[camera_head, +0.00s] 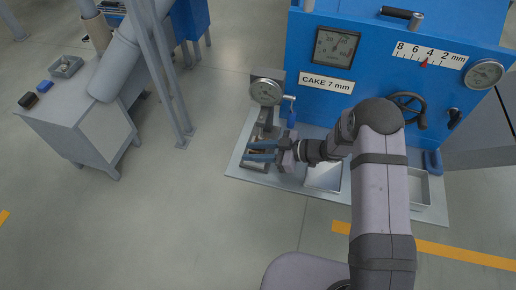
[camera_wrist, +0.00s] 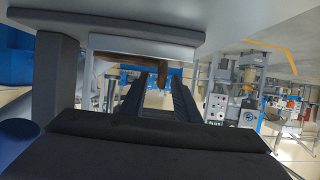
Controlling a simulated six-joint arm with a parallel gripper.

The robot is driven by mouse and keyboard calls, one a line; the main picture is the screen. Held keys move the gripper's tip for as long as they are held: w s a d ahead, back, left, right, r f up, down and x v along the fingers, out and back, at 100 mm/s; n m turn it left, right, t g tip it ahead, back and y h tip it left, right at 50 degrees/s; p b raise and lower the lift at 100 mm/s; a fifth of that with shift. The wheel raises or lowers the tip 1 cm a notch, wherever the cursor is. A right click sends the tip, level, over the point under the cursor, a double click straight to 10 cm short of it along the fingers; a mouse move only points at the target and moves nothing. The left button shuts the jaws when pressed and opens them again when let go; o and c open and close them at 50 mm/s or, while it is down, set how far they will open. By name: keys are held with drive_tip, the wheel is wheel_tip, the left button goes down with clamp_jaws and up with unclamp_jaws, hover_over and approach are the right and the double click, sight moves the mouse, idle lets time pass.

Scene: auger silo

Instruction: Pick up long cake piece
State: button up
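My gripper (camera_head: 258,151) reaches left over a small tray (camera_head: 246,166) at the left end of the machine's shelf. Its two fingers are apart, with a gap between them. In the wrist view the dark fingers of my gripper (camera_wrist: 158,97) also stand apart. A brown piece (camera_wrist: 161,76), likely cake, shows between and beyond the fingertips, under a pale frame. I cannot tell its full length or whether a finger touches it. In the head view my gripper and the tray's shadow hide any cake piece.
A blue machine (camera_head: 300,70) labelled CAKE 7 mm stands behind the shelf (camera_head: 289,184). A round gauge (camera_head: 266,92) stands just behind my gripper. Two metal trays (camera_head: 323,177), (camera_head: 418,187) lie farther right. Open floor lies in front and left.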

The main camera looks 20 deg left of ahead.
clamp_jaws()
drive_tip(key=shift+r, duration=0.2)
drive_tip(key=shift+r, duration=0.4)
drive_tip(key=shift+d+r+b, duration=0.15)
drive_tip(key=shift+d+b, duration=0.1)
drive_tip(key=shift+b, duration=0.1)
drive_tip(key=d+b, duration=0.3)
drive_tip(key=d, duration=1.4)
drive_tip(key=shift+d, duration=0.3)
